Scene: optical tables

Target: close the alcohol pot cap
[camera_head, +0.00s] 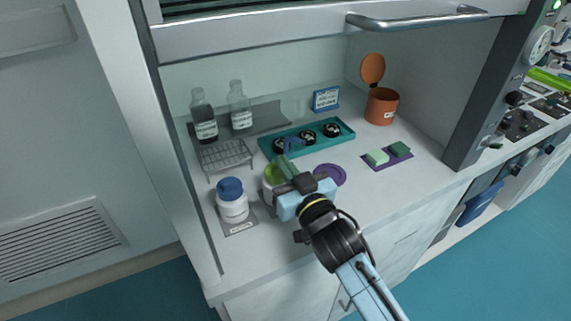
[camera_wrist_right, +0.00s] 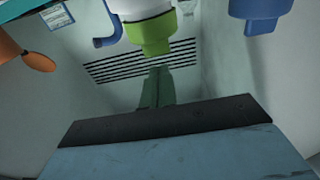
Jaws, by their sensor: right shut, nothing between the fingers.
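A white pot with a green top (camera_head: 272,174) stands near the front of the bench, partly hidden by my right gripper (camera_head: 282,162). In the right wrist view its green top (camera_wrist_right: 150,37) has a blue hooked spout (camera_wrist_right: 105,32) beside it. An orange pot (camera_head: 381,106) at the back right has its round lid (camera_head: 373,68) raised open. I cannot read which pot is labelled alcohol. My right gripper is shut and empty; its green fingers (camera_wrist_right: 157,88) are close to the green top, and I cannot tell if they touch it. My left gripper is not in view.
A white bottle with a blue cap (camera_head: 232,201) stands front left. A wire rack (camera_head: 226,156) and two labelled bottles (camera_head: 203,120) are behind it. A teal tray (camera_head: 338,138), purple disc (camera_head: 331,174) and purple mat with green blocks (camera_head: 388,157) lie around. The right front bench is clear.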

